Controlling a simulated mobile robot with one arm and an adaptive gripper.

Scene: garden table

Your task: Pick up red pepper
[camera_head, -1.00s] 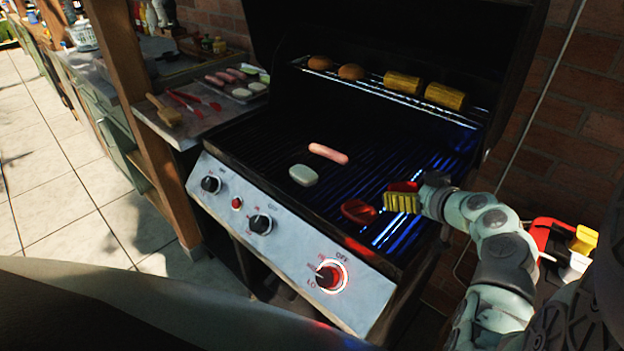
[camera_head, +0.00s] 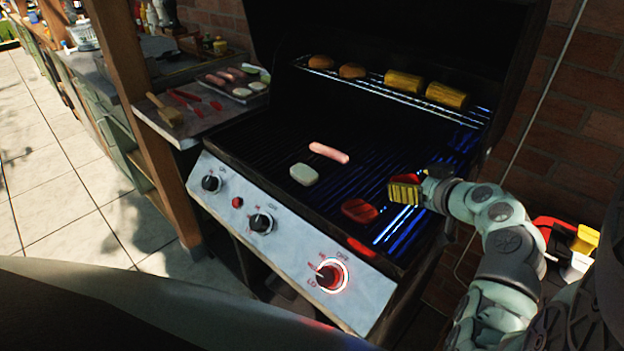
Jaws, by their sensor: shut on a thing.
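One red pepper piece (camera_head: 359,210) lies on the front right of the grill grate (camera_head: 270,140). Another red pepper piece (camera_head: 402,178) shows just behind the yellow ribbed finger of my gripper (camera_head: 403,187). My gripper is shut on this second piece, over the right side of the grate. The finger hides most of the held piece, and I cannot tell how far it is above the bars.
Buns (camera_head: 352,71) and corn pieces (camera_head: 403,82) sit on the upper rack (camera_head: 375,91). A side shelf (camera_head: 160,128) holds tongs and a food tray.

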